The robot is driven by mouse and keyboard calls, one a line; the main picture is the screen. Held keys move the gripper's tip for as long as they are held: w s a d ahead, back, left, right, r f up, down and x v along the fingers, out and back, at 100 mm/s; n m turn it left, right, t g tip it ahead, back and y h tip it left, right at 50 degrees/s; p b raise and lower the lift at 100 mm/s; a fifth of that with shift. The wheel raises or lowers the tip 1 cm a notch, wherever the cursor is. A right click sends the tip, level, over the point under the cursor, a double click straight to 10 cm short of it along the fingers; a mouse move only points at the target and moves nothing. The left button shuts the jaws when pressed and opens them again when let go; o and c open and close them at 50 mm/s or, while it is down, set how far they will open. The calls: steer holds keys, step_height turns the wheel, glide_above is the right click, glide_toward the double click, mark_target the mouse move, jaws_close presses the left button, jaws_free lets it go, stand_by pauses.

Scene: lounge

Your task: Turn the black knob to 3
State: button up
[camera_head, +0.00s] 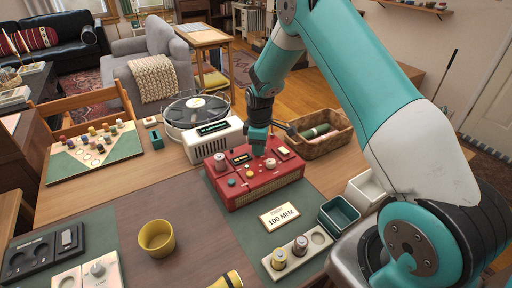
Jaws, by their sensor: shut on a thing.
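A red box with controls (262,190) stands on the table in the middle of the view. My gripper (259,152) points down at the back part of its top and is shut on a small part there, which I take to be the black knob. The fingers hide that knob, so its pointer and the number 3 cannot be made out. The box also carries a grey knob (221,161) at its left, a white knob (270,164) and small coloured buttons.
A cream device (214,140) and a turntable (195,108) stand behind the box. A wicker basket (322,145) is close at its right. A "100 MHz" card (280,216), a green open box (339,216) and a yellow cup (156,239) are in front.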

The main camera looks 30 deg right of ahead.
steer(key=shift+s+d+f+m, duration=0.1)
steer(key=shift+s+d+m, duration=0.05)
steer(key=shift+m, duration=0.15)
steer(key=m, duration=0.4)
steer(key=shift+b, duration=0.3)
steer(key=shift+m, duration=2.5)
steer(key=o, duration=0.7)
steer(key=shift+c, duration=0.2)
